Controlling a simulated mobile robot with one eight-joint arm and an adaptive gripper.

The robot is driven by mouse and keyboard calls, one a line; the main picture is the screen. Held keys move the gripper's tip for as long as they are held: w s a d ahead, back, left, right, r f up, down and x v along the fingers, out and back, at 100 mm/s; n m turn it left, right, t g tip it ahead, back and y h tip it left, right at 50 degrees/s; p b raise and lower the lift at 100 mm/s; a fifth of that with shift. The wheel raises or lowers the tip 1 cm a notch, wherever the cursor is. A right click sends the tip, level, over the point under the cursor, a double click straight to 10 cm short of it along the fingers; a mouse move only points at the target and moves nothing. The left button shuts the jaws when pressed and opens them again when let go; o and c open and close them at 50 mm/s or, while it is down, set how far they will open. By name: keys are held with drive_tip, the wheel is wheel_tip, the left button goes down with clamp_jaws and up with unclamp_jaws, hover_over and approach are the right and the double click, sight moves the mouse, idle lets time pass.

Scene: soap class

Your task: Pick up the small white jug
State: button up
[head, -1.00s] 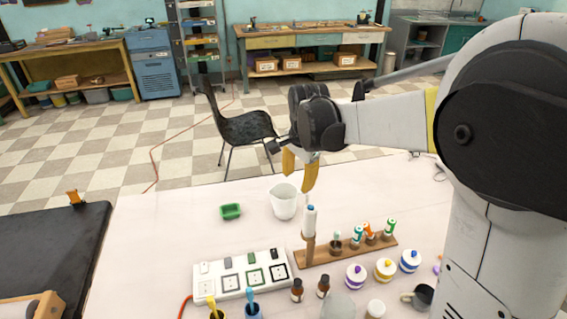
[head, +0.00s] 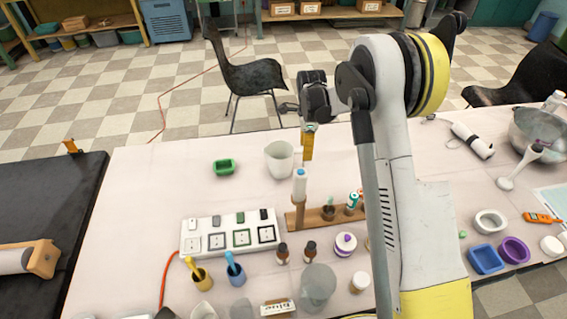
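The small white jug (head: 279,161) stands upright on the pale table, toward its far edge. Whether the finger touches the jug cannot be told.
A green soap dish (head: 224,167) lies left of the jug. A white switch panel (head: 226,235), brown bottles and a clear vessel (head: 317,284) are nearer.

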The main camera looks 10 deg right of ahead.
wheel_tip(320, 180, down, 5)
drive_tip(key=shift+s+a+b, duration=0.1)
drive_tip(key=shift+s+b, duration=0.05)
drive_tip(key=shift+b, duration=1)
drive_tip(key=shift+r, duration=0.1)
drive_tip(key=shift+c, duration=0.2)
clamp_jaws()
drive_tip(key=shift+r, duration=0.1)
